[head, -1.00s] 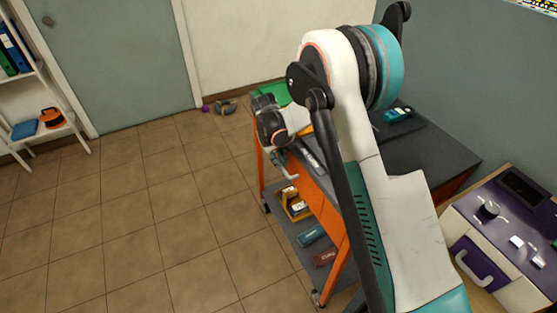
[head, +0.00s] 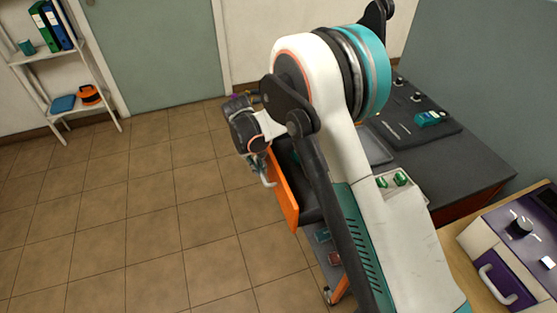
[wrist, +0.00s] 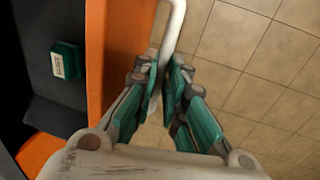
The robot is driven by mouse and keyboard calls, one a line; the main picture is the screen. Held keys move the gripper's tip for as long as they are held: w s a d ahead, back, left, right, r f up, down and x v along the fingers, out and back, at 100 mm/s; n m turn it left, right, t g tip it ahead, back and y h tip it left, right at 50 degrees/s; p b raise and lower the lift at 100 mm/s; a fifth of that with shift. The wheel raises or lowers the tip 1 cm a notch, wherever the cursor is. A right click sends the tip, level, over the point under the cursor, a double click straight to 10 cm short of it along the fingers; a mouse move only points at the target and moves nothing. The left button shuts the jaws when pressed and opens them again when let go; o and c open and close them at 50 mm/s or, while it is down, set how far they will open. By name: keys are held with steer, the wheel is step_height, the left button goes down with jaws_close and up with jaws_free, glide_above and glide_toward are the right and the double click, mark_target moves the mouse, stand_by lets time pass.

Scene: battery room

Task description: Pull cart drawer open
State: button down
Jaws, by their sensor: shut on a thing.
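The cart's drawer has an orange front (head: 283,192) and stands out from the cart, its dark inside showing behind the front. In the wrist view the orange front (wrist: 115,50) is at left centre, with the dark drawer floor beyond it. A white bar handle (wrist: 174,28) runs along the outside of the front. My gripper (wrist: 164,68) is shut on this handle, with the bar passing between the teal fingers. In the head view the handle (head: 267,179) shows below my gripper (head: 259,160), and my arm hides much of the cart.
A teal box (wrist: 66,60) lies inside the drawer. The cart's dark top (head: 455,160) holds small items at right. The tiled floor left of the drawer is clear; a white shelf (head: 62,52) stands far left.

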steer(key=s+a, duration=0.2)
steer(key=a, duration=0.4)
steer(key=shift+s+a, duration=0.35)
steer(key=c, duration=1.7)
jaws_free()
steer(key=shift+o, duration=0.2)
steer(key=shift+r, duration=0.1)
step_height(320, 180, up, 12)
steer(key=a, duration=0.2)
steer(key=shift+s+f, duration=0.2)
steer(key=shift+s, duration=0.25)
